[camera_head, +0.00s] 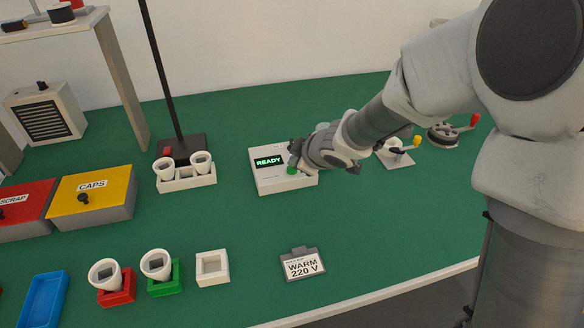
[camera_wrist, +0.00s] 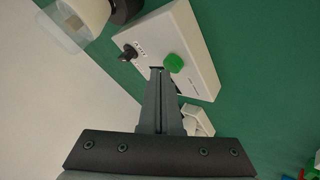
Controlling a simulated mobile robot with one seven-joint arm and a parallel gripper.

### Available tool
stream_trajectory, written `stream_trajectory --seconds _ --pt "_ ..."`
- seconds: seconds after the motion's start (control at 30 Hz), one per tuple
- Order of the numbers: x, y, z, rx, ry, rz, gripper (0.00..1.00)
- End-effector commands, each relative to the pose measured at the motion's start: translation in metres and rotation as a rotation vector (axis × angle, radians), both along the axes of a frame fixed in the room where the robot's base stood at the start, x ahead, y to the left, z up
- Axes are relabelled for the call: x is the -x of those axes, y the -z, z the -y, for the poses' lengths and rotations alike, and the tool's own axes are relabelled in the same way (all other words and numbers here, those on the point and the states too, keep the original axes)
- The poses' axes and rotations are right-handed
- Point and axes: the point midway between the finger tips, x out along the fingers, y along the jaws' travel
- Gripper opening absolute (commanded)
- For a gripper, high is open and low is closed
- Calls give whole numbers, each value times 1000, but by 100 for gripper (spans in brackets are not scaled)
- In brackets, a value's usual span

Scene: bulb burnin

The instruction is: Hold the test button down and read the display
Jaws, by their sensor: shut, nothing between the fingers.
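The test unit (camera_head: 284,182) is a white box on the green table, with a lit display (camera_head: 268,161) reading "READY" in green letters. Its green button (camera_head: 292,170) shows at the tip of my gripper (camera_head: 298,158) in the head view. In the wrist view the unit (camera_wrist: 200,75) fills the upper middle, with the round green button (camera_wrist: 174,62) on its face and a black knob (camera_wrist: 128,52) beside it. My gripper (camera_wrist: 158,72) is shut and empty, its tips close beside the button. I cannot tell whether they touch it. The display is not readable in the wrist view.
A card (camera_head: 302,266) reads "WARM 220 V". A white tray (camera_head: 187,182) with two white cups stands left of the unit. A yellow CAPS box (camera_head: 92,196) is farther left. The table between unit and card is clear.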

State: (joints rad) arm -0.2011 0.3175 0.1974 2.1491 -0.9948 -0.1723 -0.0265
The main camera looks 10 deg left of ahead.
Motion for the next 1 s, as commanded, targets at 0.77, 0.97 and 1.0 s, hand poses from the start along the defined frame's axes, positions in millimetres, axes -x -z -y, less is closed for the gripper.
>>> stream_trajectory --seconds 0.77,0.97,1.0 --pt "0 9 0 1 -1 0 0" --pt "0 9 0 1 1 0 0" --pt "0 9 0 1 1 0 0"
